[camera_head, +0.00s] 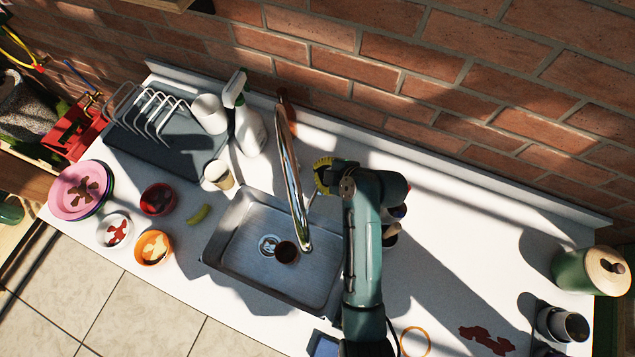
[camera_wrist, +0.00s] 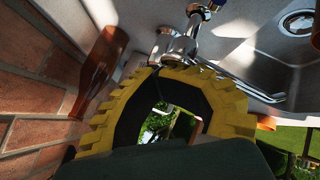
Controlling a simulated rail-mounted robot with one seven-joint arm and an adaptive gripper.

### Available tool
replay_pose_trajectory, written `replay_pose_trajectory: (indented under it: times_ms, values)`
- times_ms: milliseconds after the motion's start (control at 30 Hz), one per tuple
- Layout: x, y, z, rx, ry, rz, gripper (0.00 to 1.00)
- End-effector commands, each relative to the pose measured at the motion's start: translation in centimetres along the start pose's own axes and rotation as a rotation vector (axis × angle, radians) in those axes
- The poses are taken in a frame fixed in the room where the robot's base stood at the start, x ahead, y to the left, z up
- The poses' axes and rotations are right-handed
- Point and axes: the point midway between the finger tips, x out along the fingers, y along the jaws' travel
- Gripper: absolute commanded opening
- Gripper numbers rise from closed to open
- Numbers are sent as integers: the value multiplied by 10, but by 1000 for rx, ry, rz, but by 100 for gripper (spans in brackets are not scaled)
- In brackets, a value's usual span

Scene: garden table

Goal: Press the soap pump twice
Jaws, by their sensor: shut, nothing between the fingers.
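My gripper (camera_head: 322,176), with yellow ridged fingers, is just right of the chrome tap, above the counter behind the sink. In the wrist view its fingers (camera_wrist: 163,70) are together and empty, close to the tap's base. No soap pump can be made out for certain. A brown bottle (camera_head: 286,103) stands behind the tap by the wall; it also shows at the left in the wrist view (camera_wrist: 97,70), apart from the fingers. Small items (camera_head: 391,232) beside my arm are partly hidden.
The tall tap (camera_head: 291,165) arches over the sink (camera_head: 243,258), which holds a brown cup. A white spray bottle (camera_head: 249,130), a cup (camera_head: 219,176) and a dish rack (camera_head: 150,115) stand to the left. The brick wall is close behind. Counter to the right is mostly clear.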

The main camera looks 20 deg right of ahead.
Motion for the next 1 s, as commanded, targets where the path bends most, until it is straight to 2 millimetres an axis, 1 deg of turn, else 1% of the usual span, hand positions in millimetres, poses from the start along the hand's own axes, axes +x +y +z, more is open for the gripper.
replay_pose_trajectory:
  times_ms: [33,800,1000]
  values:
    - [9,-20,13,20,-17,-35,0]
    - [13,-23,16,19,-16,-36,0]
    - [6,-22,12,19,-16,-37,0]
